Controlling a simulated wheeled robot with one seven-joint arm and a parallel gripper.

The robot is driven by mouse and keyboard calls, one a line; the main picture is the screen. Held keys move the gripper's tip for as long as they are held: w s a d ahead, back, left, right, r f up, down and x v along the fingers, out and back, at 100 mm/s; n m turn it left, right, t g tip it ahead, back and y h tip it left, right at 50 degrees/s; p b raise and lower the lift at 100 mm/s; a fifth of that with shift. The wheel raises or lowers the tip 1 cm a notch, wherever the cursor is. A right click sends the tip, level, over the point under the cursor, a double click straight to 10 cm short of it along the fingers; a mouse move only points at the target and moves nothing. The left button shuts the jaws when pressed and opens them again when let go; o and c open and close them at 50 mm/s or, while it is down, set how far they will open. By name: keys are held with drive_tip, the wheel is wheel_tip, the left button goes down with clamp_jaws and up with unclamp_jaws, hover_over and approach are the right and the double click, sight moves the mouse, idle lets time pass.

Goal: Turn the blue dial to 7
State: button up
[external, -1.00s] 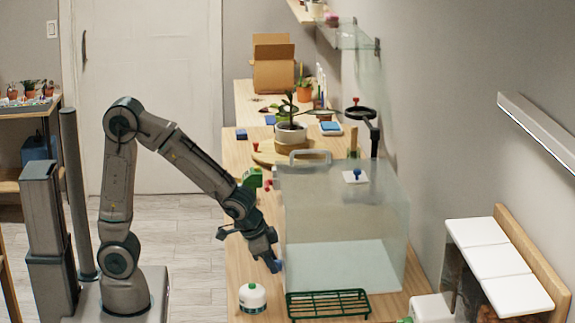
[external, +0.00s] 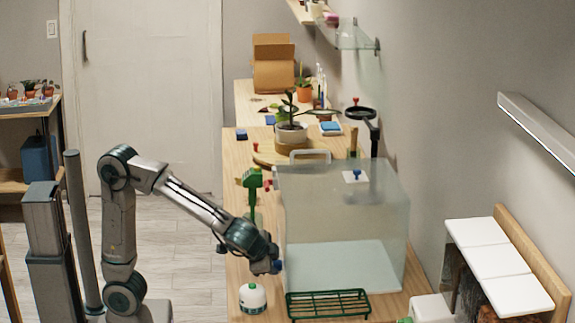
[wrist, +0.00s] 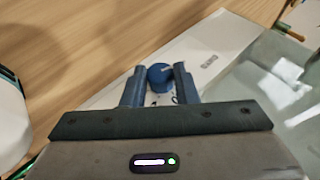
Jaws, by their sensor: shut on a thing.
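The blue dial (wrist: 160,76) sits on a long white panel (wrist: 207,52) in the wrist view, with small dark marks beside it that are too small to read. My gripper (wrist: 160,80) is shut on the dial, one blue finger at each side of it. A pale line shows on the dial's top. In the external view my gripper (external: 276,267) is low at the left front side of the glass tank (external: 345,220); the dial and panel cannot be made out there.
A white and green round container (external: 253,298) stands just in front of my gripper. A green rack (external: 328,304) lies before the tank. A potted plant (external: 291,135) is farther back.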

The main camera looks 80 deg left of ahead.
drive_tip(key=shift+y+b, duration=0.55)
drive_tip(key=shift+y, duration=0.05)
drive_tip(key=o, duration=1)
drive_tip(key=shift+d, duration=0.15)
drive_tip(key=p+v, duration=0.2)
drive_tip(key=v, duration=1.1)
drive_tip(key=shift+s+d+r, duration=0.15)
drive_tip(key=shift+s+r, duration=0.05)
drive_tip(key=shift+r, duration=0.1)
